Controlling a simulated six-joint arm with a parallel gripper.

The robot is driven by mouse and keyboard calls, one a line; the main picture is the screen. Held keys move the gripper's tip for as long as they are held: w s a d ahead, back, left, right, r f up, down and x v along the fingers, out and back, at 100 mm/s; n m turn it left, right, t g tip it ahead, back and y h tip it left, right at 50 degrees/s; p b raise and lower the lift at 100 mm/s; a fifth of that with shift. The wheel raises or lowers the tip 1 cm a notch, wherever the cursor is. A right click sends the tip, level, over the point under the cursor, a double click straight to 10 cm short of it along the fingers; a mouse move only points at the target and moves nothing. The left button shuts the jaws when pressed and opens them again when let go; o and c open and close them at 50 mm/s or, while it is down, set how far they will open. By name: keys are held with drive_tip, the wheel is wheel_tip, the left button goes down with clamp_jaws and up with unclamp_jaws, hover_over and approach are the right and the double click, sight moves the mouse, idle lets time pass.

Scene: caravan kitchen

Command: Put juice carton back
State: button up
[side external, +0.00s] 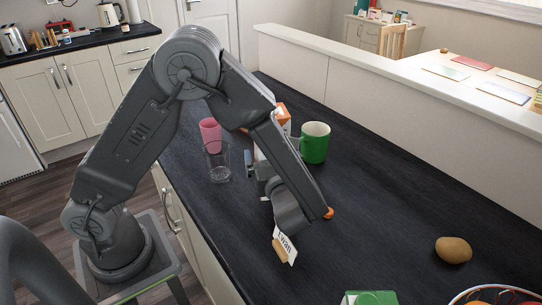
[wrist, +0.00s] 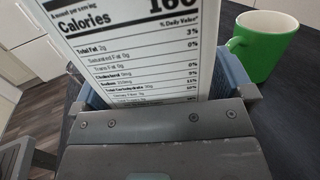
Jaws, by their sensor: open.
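The juice carton (side external: 284,118), white with orange, stands upright on the dark worktop, mostly hidden behind my arm in the side view. In the wrist view its white nutrition-label face (wrist: 135,50) fills the upper middle. My gripper (side external: 254,163) is low beside the carton. In the wrist view one blue finger of my open gripper (wrist: 160,88) shows on each side of the carton. The carton is between the fingers. Whether either finger touches it, I cannot tell.
A green mug (side external: 314,143) stands close right of the carton. A pink cup (side external: 210,133) and clear glass (side external: 217,163) stand left. A name card (side external: 286,247), potato (side external: 453,250) and patterned bowl (side external: 495,295) are nearer. The right-middle worktop (side external: 390,205) is clear.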

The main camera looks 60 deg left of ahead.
drive_tip(key=shift+r, duration=0.1)
drive_tip(key=v, duration=0.7)
drive_tip(key=shift+d, duration=0.25)
drive_tip(key=shift+s+r, duration=0.1)
